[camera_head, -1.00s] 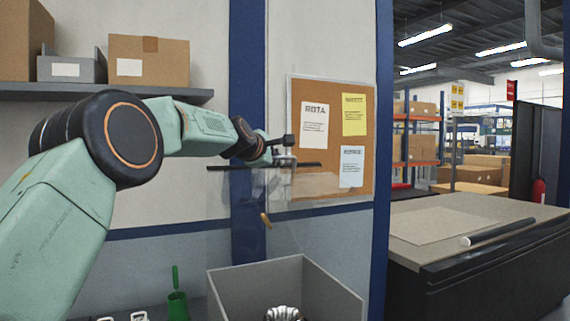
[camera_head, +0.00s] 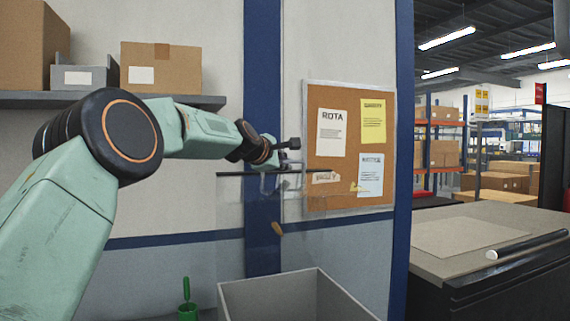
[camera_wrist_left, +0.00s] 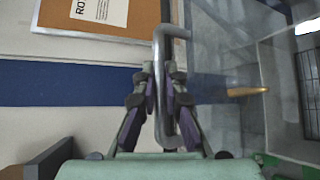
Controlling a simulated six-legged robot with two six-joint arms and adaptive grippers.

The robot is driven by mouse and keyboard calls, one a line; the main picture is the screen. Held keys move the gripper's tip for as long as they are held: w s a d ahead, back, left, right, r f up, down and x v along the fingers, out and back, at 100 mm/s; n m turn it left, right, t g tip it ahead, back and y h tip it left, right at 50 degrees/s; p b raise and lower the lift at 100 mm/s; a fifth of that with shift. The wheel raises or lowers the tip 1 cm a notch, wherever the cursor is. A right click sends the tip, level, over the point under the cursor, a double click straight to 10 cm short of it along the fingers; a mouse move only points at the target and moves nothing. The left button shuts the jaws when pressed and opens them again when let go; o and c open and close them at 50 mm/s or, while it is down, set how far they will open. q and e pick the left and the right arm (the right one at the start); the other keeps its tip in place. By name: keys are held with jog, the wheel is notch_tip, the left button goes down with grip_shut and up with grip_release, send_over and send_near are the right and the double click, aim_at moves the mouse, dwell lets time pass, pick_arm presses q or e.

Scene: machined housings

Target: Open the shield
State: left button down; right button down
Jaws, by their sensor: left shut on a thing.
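The shield is a clear pane (camera_wrist_left: 225,65), seen in the left wrist view to the right of my gripper. Its see-through edges are hard to trace in the head view. A bent grey metal handle (camera_wrist_left: 160,55) runs between my left gripper's fingers (camera_wrist_left: 161,88). In the head view the left gripper (camera_head: 270,178) is shut on this handle in front of the blue post, above the grey bin. The fingers partly hide the handle. My right gripper is in neither view.
A cork board (camera_head: 322,185) hangs behind, right of the gripper. A shelf (camera_head: 60,99) with boxes is at upper left. A small orange-brown piece (camera_head: 277,228) shows below the gripper.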

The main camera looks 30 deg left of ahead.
pick_arm(q)
jog(key=c, duration=1.4)
grip_release()
jog(key=shift+s+r, duration=0.1)
jog(key=shift+v, duration=5.85)
jog(key=shift+s, duration=0.1)
